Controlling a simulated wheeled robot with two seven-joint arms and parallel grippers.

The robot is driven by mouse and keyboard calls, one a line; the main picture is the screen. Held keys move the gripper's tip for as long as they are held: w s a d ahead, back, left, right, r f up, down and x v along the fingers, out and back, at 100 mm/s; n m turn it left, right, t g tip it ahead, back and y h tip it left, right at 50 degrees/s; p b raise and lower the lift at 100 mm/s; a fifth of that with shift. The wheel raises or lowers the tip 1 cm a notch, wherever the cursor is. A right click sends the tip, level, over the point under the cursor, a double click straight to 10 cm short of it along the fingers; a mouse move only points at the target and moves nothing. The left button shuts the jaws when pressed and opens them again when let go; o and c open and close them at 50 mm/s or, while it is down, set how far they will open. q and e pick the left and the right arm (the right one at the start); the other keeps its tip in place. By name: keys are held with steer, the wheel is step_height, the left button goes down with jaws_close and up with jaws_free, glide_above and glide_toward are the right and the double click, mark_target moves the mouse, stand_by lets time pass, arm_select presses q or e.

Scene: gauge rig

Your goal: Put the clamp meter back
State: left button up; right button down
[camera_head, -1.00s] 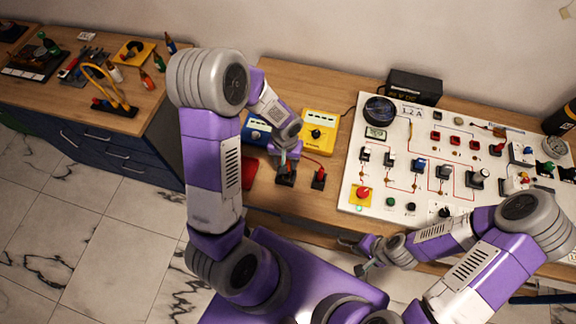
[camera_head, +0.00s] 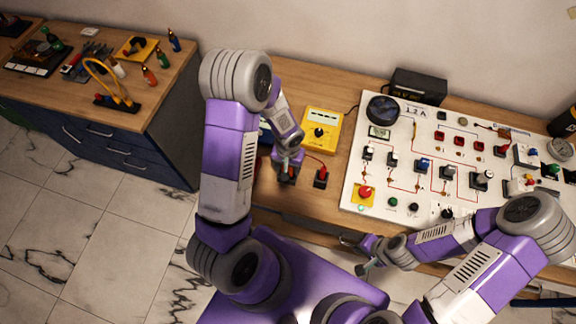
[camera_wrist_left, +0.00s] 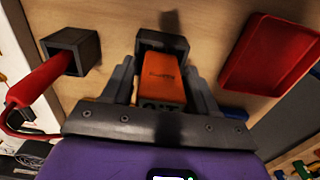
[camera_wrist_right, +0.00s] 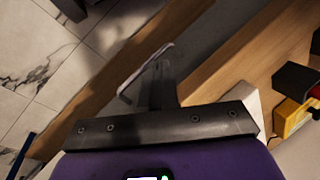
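The orange clamp meter (camera_wrist_left: 168,80) sits between the fingers of my left gripper (camera_wrist_left: 162,88) in the left wrist view, which look closed against its sides. Its far end is at the mouth of a black square holder (camera_wrist_left: 150,38); how deep it sits I cannot tell. In the head view my left gripper (camera_head: 288,163) points down at the bench, over the dark holder (camera_head: 286,177), and mostly hides the meter. My right gripper (camera_head: 366,262) is by the bench's front edge, fingers together and empty; it also shows in the right wrist view (camera_wrist_right: 158,85).
A red probe (camera_wrist_left: 38,82) stands in a second black holder (camera_wrist_left: 75,50) beside the meter. A red tray (camera_wrist_left: 268,58) lies on the other side. A yellow meter (camera_head: 321,130) stands behind, and the white circuit panel (camera_head: 400,150) fills the right.

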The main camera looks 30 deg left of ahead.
arm_select(q)
steer(key=shift+o, duration=1)
steer(key=shift+r, duration=0.15)
steer(key=shift+r, duration=0.3)
step_height(320, 180, up, 12)
steer(key=shift+f+p, duration=0.25)
steer(key=shift+p, duration=0.4)
